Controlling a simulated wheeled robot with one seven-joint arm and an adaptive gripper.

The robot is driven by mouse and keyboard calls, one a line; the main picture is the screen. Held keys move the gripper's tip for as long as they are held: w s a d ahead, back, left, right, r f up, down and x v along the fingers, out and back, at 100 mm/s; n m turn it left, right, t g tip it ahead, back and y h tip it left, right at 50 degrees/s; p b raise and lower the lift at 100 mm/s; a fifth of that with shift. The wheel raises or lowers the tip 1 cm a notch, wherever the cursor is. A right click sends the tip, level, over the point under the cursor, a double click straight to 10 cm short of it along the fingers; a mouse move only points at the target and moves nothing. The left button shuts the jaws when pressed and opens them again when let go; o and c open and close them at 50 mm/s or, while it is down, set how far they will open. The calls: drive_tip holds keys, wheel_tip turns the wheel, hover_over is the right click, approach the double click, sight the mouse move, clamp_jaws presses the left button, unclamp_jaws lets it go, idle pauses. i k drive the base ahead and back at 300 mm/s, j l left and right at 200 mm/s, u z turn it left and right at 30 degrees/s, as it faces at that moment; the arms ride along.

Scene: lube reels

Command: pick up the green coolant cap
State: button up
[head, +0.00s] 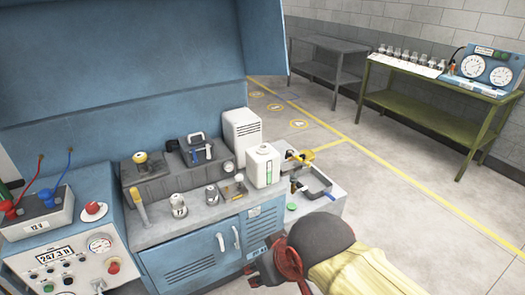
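A small round green cap (292,206) lies on the light grey bench top, at the right end near the front edge. It is right of the white jug with a green stripe (262,167), and apart from it. My gripper (254,272) is at the bottom middle, dark and partly hidden by my yellow and grey arm. It is in front of the blue cabinet, lower in the picture than the cap and left of it. The cap is clear of my gripper. Whether the fingers are open or shut does not show.
Metal fittings (179,205) stand left on the blue cabinet (190,260). A green table (425,105) is far right; the floor between is clear.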

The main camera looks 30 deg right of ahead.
sight(291, 206)
drive_tip(key=l+u, duration=0.1)
drive_tip(key=u, duration=0.4)
drive_tip(key=i+l+u, duration=0.1)
drive_tip(key=l+u, duration=0.3)
drive_tip(key=l, duration=0.5)
drive_tip(key=l+u, duration=0.4)
drive_tip(key=l, duration=1.1)
drive_tip(key=k+l, duration=0.15)
drive_tip(key=l, duration=0.4)
drive_tip(key=l+u, duration=0.1)
drive_tip(key=l, duration=0.5)
drive_tip(key=k+l, duration=0.15)
drive_tip(key=l, duration=0.45)
drive_tip(key=k+l, duration=0.1)
drive_tip(key=l, duration=0.45)
drive_tip(key=k+l+u, duration=0.1)
drive_tip(key=l, duration=0.5)
